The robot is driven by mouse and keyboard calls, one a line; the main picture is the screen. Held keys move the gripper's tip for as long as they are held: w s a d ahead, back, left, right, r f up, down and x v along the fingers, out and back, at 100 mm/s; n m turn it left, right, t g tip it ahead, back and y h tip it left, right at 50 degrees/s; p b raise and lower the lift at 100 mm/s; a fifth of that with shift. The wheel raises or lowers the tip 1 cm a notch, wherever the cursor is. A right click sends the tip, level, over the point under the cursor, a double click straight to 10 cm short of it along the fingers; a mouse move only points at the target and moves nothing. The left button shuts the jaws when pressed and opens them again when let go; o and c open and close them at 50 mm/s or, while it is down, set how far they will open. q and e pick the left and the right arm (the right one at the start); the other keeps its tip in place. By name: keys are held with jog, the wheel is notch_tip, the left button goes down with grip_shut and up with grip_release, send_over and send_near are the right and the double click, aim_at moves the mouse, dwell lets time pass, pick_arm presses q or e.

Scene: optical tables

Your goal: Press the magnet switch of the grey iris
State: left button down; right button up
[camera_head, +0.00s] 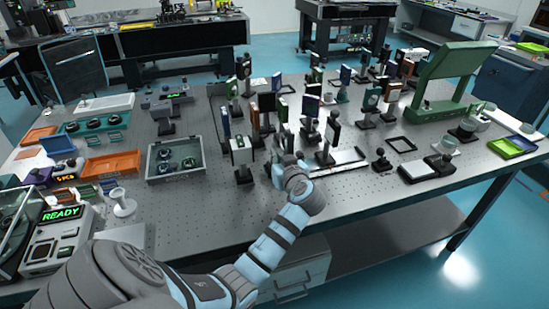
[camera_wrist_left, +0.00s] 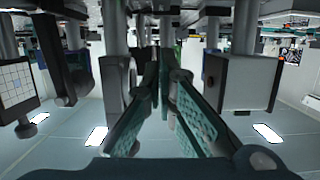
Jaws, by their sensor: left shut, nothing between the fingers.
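My left gripper (camera_head: 278,165) reaches in among the upright optics near the front middle of the table. In the left wrist view its two fingers (camera_wrist_left: 160,80) come together with nothing held between them. A pale grey, box-shaped mount (camera_head: 241,151) on a post stands just left of the gripper in the head view, apart from it. A grey box (camera_wrist_left: 242,82) in the upside-down left wrist view looks like the same mount. I cannot tell for certain which mount is the grey iris, and its magnet switch is not distinguishable. My right gripper is not in view.
Many post-mounted optics crowd round the gripper, including a white-faced mount (camera_head: 331,133) to its right. A grey open box (camera_head: 175,158) and an orange tray (camera_head: 112,163) lie left. A green frame (camera_head: 447,80) stands right. The tabletop's front strip (camera_head: 215,205) is clear.

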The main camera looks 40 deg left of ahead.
pick_arm(q)
jog(key=s+d, duration=0.4)
jog(key=d, duration=0.4)
jog(key=shift+s+r+b, duration=0.2)
jog(key=shift+s+b, duration=0.1)
jog(key=shift+s, duration=0.1)
